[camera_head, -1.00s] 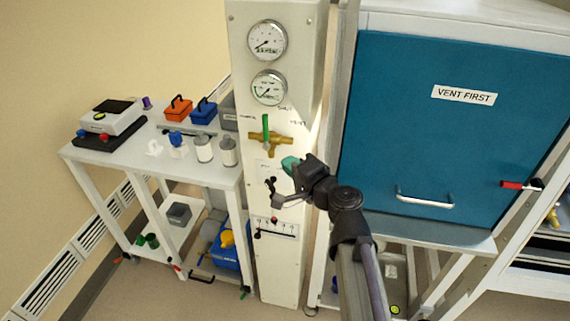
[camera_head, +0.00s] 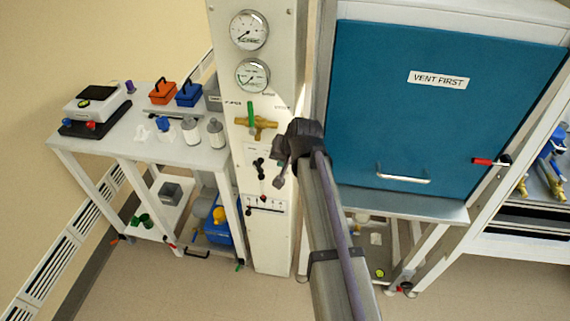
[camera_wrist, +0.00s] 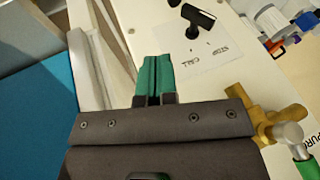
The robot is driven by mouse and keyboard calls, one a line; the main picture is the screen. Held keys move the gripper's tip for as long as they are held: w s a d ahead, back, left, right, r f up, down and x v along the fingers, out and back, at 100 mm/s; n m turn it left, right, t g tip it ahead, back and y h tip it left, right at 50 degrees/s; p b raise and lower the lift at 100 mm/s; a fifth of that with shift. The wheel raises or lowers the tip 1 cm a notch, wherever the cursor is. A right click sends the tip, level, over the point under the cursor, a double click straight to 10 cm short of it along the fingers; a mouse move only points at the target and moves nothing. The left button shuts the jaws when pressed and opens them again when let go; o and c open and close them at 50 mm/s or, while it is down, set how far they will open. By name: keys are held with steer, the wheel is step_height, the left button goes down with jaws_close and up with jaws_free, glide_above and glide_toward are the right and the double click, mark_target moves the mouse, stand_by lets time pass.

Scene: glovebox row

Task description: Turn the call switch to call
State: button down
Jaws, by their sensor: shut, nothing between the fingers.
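The call switch is a black T-shaped handle (camera_wrist: 197,18) on a white plate with small printed labels in the wrist view. In the head view, a black handle (camera_head: 258,163) that appears to be this switch shows on the white column, below the brass valve. My gripper (camera_wrist: 155,76) has green fingertips pressed together and empty. The fingertips are apart from the switch in the wrist picture. In the head view my dark wrist is just right of the switch and hides the fingertips.
A brass valve (camera_head: 262,124) with a green handle (camera_head: 251,115) sits close above the switch. A lower panel (camera_head: 266,205) has a black lever. The blue "VENT FIRST" door (camera_head: 440,120) stands right, a bench (camera_head: 175,150) with tubs and bottles left.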

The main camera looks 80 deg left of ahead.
mark_target(258, 167)
steer(key=s+a+f+b, duration=0.1)
steer(key=f, duration=0.1)
steer(key=s+a+f+b, duration=0.1)
steer(key=s+f+b, duration=0.1)
steer(key=s+a+f+b, duration=0.1)
steer(key=f, duration=0.1)
steer(key=shift+s, duration=0.2)
steer(key=shift+f+b, duration=0.15)
steer(key=shift+b, duration=0.25)
